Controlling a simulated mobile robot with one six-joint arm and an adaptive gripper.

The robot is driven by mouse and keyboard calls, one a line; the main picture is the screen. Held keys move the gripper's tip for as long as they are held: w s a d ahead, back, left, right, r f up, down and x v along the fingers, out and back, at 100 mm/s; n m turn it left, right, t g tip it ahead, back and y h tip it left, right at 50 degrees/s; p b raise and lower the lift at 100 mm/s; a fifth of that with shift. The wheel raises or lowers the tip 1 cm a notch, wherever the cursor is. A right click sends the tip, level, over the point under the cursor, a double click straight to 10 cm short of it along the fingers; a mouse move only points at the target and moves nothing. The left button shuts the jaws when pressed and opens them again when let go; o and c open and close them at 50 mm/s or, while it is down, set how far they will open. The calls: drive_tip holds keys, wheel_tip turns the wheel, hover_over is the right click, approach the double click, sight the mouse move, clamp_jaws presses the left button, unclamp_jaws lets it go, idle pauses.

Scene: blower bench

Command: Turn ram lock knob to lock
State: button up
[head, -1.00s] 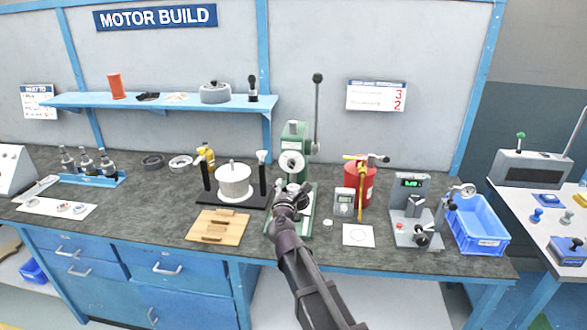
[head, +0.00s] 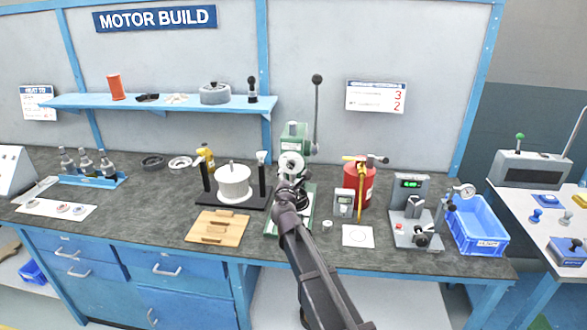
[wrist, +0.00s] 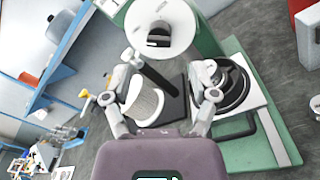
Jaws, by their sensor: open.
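The green arbor press (head: 296,135) stands mid-bench, with a round white plate facing me. In the wrist view the white plate (wrist: 180,24) carries a small black knob (wrist: 158,39) at its middle, which I take to be the ram lock knob. The knob's bar lies roughly across the picture. My gripper (wrist: 167,65) is open and empty, its fingers spread below the knob in that view and apart from it. In the head view my gripper (head: 290,182) is in front of the press, just below the plate, and hides part of the press base. Any lock marking is unreadable.
The press lever (head: 317,110) rises at the right of the press. A white rotor on a black stand (head: 234,183) is close at left. A red canister (head: 361,186) and a small meter (head: 343,203) stand at right. A wooden board (head: 218,228) lies at front left.

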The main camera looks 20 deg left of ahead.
sight(291, 168)
drive_tip(key=shift+x, duration=3.35)
clamp_jaws()
drive_tip(key=shift+s+d, duration=0.1)
drive_tip(key=shift+d, duration=0.1)
drive_tip(key=shift+a, duration=0.1)
